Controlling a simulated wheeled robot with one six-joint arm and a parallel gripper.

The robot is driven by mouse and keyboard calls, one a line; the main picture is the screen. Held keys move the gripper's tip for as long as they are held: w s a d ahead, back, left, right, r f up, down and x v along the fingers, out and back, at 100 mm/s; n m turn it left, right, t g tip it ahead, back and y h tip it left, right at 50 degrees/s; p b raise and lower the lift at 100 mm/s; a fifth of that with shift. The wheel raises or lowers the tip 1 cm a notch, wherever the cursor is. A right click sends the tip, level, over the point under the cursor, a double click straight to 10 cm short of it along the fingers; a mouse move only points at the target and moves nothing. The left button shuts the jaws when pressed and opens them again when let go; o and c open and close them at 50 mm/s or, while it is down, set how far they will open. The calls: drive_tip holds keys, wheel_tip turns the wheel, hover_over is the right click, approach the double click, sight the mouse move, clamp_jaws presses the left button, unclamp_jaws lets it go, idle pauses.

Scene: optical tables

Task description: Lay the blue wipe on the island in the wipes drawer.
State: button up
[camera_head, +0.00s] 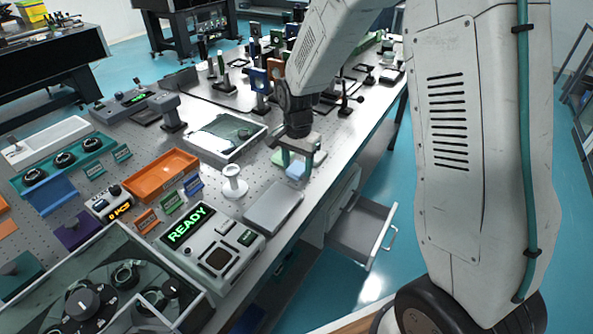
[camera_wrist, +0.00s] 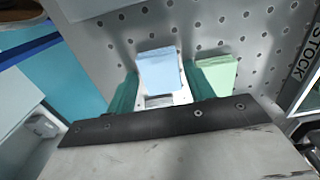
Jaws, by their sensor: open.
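The blue wipe (camera_wrist: 158,70) lies on the perforated top of the island (camera_wrist: 240,30), near its edge. It shows as a small light-blue patch below my gripper in the head view (camera_head: 296,171). My gripper (camera_head: 295,162) points down over it, its teal fingers apart. In the wrist view the open fingers (camera_wrist: 160,78) stand on either side of the blue wipe; I cannot tell whether they touch it. A pulled-out drawer (camera_head: 352,240) with a bar handle is under the island's right side; its label is not readable.
A pale green wipe (camera_wrist: 217,74) lies close beside the right finger. On the island are a grey flat box (camera_head: 273,206), a white spool (camera_head: 233,183), a READY instrument (camera_head: 208,243), an orange tray (camera_head: 162,175) and a clear-topped tray (camera_head: 222,137). Blue floor is open right of the drawer.

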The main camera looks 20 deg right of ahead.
drive_tip(key=c, duration=0.8)
drive_tip(key=shift+r, duration=0.1)
